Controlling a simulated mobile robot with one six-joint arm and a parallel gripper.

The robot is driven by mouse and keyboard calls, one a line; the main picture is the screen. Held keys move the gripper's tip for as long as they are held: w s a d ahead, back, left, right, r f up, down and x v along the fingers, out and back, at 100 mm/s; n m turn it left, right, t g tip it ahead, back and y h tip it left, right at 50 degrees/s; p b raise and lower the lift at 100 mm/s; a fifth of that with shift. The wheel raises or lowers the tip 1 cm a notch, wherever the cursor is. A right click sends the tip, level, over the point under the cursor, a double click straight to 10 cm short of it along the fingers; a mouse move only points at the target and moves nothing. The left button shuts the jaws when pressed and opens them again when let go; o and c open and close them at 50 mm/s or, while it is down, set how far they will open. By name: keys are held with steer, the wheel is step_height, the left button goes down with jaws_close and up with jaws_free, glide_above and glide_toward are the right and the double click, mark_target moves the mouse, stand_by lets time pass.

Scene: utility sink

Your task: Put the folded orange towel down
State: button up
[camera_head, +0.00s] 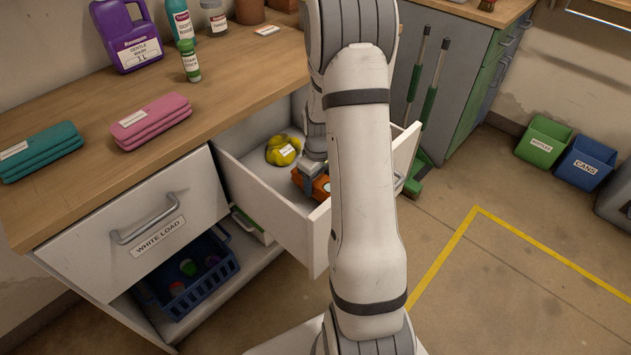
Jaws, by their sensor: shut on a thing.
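The folded orange towel (321,187) shows in part inside the open white drawer (262,208), near its right side. My gripper (309,174) reaches down into the drawer and is shut on the towel. My own arm hides the right part of the towel and much of the drawer's front. I cannot tell whether the towel touches the drawer floor. A yellow bundle with a white label (283,150) lies in the drawer, behind and left of the towel.
A teal towel (42,152) and a pink towel (150,121) lie folded on the wooden counter. A purple jug (128,38) and bottles stand behind. The drawer marked WHITE LOAD (145,222) is closed. A blue basket (205,287) sits below. Green and blue bins stand right.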

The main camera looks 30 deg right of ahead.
steer(key=o, duration=1.1)
steer(key=shift+r, duration=0.2)
step_height(320, 180, up, 13)
steer(key=p, duration=0.2)
steer(key=shift+p, duration=0.4)
step_height(320, 180, up, 15)
steer(key=m+t+p, duration=0.1)
steer(key=m+p, duration=0.1)
steer(key=p, duration=0.4)
glide_above(318, 178)
steer(key=s+a, duration=0.7)
steer(key=a, duration=0.2)
steer(key=s+a+r+p, duration=0.2)
steer(key=s+r, duration=0.1)
steer(key=s, duration=0.1)
steer(key=s+a+r+m+t+p, duration=0.1)
steer(key=s+a+r+p, duration=0.1)
steer(key=s+r, duration=0.1)
steer(key=s+a+r+m+p, duration=0.1)
steer(key=s+a+r, duration=0.1)
steer(key=s, duration=0.3)
steer(key=shift+s+a+r+t+p, duration=0.15)
steer(key=shift+s+r+t+p, duration=0.2)
steer(key=shift+r, duration=0.35)
